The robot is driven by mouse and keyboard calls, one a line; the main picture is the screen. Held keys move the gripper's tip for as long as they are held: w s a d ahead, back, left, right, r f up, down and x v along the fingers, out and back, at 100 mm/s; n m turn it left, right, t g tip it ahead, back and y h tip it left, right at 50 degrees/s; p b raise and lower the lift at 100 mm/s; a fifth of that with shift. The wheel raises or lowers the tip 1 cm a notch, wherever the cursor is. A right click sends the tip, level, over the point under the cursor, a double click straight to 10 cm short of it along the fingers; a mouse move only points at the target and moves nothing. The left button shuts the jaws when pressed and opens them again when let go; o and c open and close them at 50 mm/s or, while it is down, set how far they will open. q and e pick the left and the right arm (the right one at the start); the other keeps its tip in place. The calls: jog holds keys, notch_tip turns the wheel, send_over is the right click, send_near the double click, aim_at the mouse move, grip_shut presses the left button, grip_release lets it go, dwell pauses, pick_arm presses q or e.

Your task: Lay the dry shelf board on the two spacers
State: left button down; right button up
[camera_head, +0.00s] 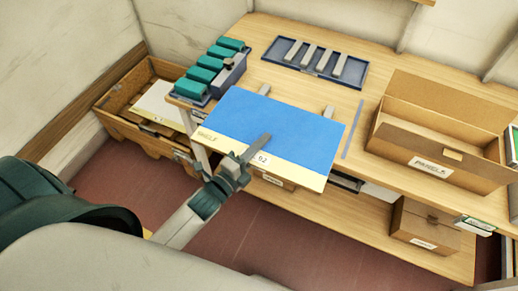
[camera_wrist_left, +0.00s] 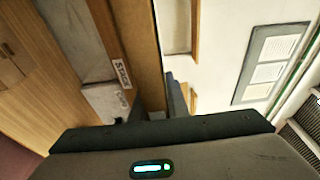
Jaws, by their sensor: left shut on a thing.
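The shelf board (camera_head: 280,122) has a blue face and a cream front strip with a "SHELF" mark and a number label. My left gripper (camera_head: 252,154) is shut on its front edge, with one finger across the top. The board lies over the front of the wooden bench and overhangs its edge. Two grey spacers, the left one (camera_head: 265,89) and the right one (camera_head: 328,112), poke out past its back edge. Their other parts are hidden under it. I cannot tell whether the board touches them. My right gripper is not in view.
A blue tray (camera_head: 361,75) with several grey bars lies at the back. Teal blocks (camera_head: 203,76) and a blue bin (camera_head: 232,77) stand left of the board. An open cardboard box (camera_head: 400,134) stands to the right. A wooden crate (camera_head: 107,101) is at the far left.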

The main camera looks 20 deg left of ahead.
aim_at(272, 126)
pick_arm(q)
jog(key=shift+a+b+x, duration=0.25)
jog(key=shift+b+x, duration=0.05)
jog(key=shift+x, duration=0.8)
jog(key=shift+a+b+x, duration=0.2)
jog(key=shift+b+x, duration=0.05)
jog(key=shift+x, duration=0.9)
jog(key=shift+a+b+x, duration=0.25)
jog(key=shift+b+x, duration=0.05)
jog(key=shift+x, duration=0.8)
jog(key=shift+w+a+b+x, duration=0.1)
jog(key=shift+a+b+x, duration=0.3)
jog(key=shift+x, duration=0.95)
jog(key=shift+w+a+b+x, duration=0.15)
jog(key=shift+b+x, duration=0.4)
jog(key=shift+x, duration=0.75)
jog(key=shift+a+b+x, duration=0.4)
jog(key=shift+b+x, duration=0.05)
jog(key=shift+x, duration=0.9)
jog(key=shift+w+f, duration=0.1)
jog(key=shift+f+b, duration=0.4)
jog(key=shift+f, duration=0.05)
jog(key=shift+f+b, duration=0.4)
jog(key=shift+f, duration=0.25)
jog(key=c, duration=1.7)
grip_release()
jog(key=shift+o, duration=0.3)
jog(key=shift+f, duration=0.15)
